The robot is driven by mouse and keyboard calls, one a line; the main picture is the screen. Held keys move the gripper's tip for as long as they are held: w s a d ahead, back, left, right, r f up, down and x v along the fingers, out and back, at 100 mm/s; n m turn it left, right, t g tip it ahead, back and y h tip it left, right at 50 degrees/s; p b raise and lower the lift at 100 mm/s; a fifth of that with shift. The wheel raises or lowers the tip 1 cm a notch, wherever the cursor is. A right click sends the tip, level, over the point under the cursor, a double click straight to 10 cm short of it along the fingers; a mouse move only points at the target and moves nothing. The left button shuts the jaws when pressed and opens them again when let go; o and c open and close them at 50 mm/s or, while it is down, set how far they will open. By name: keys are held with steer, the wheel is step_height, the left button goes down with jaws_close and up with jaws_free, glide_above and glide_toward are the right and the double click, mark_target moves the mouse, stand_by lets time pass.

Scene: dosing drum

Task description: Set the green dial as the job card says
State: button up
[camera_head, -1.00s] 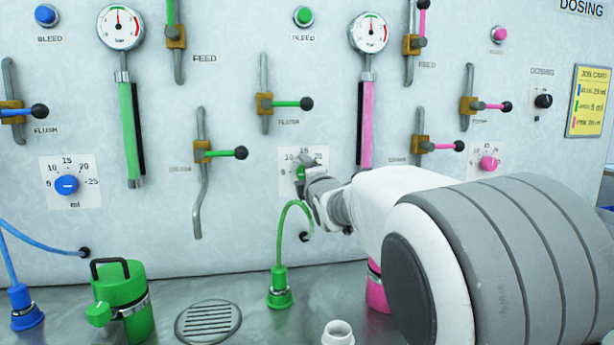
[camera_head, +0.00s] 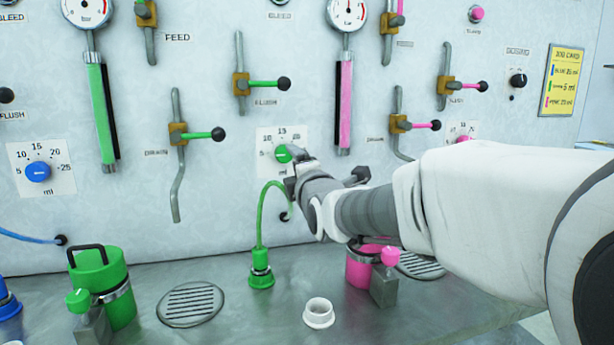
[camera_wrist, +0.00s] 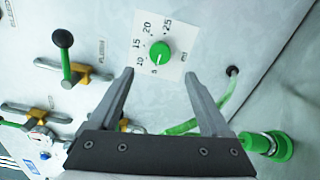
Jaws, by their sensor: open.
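The green dial (camera_head: 282,154) is a round knob on a white scale plate on the panel. In the wrist view the dial (camera_wrist: 160,52) shows a faint pale mark toward the low-number side; I cannot read its exact setting. My gripper (camera_wrist: 159,73) is open, its two fingers either side of and short of the dial, with nothing between them. In the head view my gripper (camera_head: 292,170) covers the plate's lower right. The yellow job card (camera_head: 561,82) at the far right has blue, green and pink lines; the green one reads 5 ml.
A green hose (camera_head: 262,215) curves below the dial into a green fitting (camera_head: 261,275). A blue dial (camera_head: 38,172) is further left. A white cup (camera_head: 318,313) stands on the bench.

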steer(key=p+v, duration=0.1)
steer(key=v, duration=0.6)
steer(key=shift+d, duration=0.1)
steer(key=s+d+f+m+g+h, duration=0.2)
steer(key=s+d+f+m+g, duration=0.25)
steer(key=s+m, duration=0.35)
steer(key=s+d+f+m+g+h, duration=0.1)
steer(key=s+d+f+m+g, duration=0.2)
steer(key=s+d+f+m, duration=0.45)
steer(key=s+d+f+m+g+h, duration=0.2)
steer(key=s+d+f+m+g, duration=0.15)
steer(key=s+m, duration=0.55)
step_height(320, 180, up, 20)
steer(key=s+n+p, duration=0.1)
steer(key=s+p, duration=0.1)
steer(key=p, duration=1.9)
steer(key=shift+s+a+g, duration=0.35)
steer(key=shift+g, duration=0.05)
steer(key=shift+s+r, duration=0.1)
